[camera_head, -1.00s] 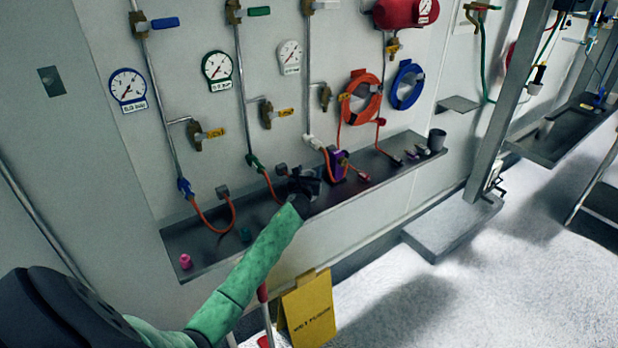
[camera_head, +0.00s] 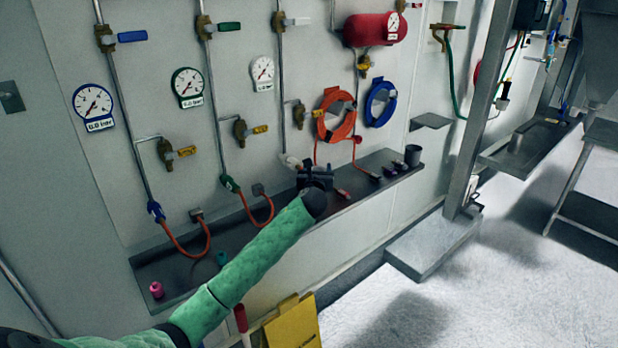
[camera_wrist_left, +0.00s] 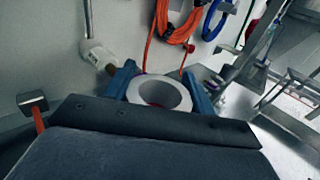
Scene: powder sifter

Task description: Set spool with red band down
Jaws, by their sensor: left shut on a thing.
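My left gripper (camera_head: 318,178) is over the grey wall ledge (camera_head: 185,262), toward its right half. In the left wrist view a pale, round, hollow spool (camera_wrist_left: 179,96) sits between the two blue fingertips (camera_wrist_left: 160,92), which are shut on it from both sides. Its open top faces the camera. My right gripper is in neither view.
A pink cylinder (camera_head: 156,290) and a teal one (camera_head: 222,258) stand on the ledge's left part. Red-tipped hose ends and a grey cup (camera_head: 412,155) are on its right. Orange hose (camera_head: 323,122) and blue hose (camera_head: 370,103) coils hang above. A yellow sign (camera_head: 293,326) stands below.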

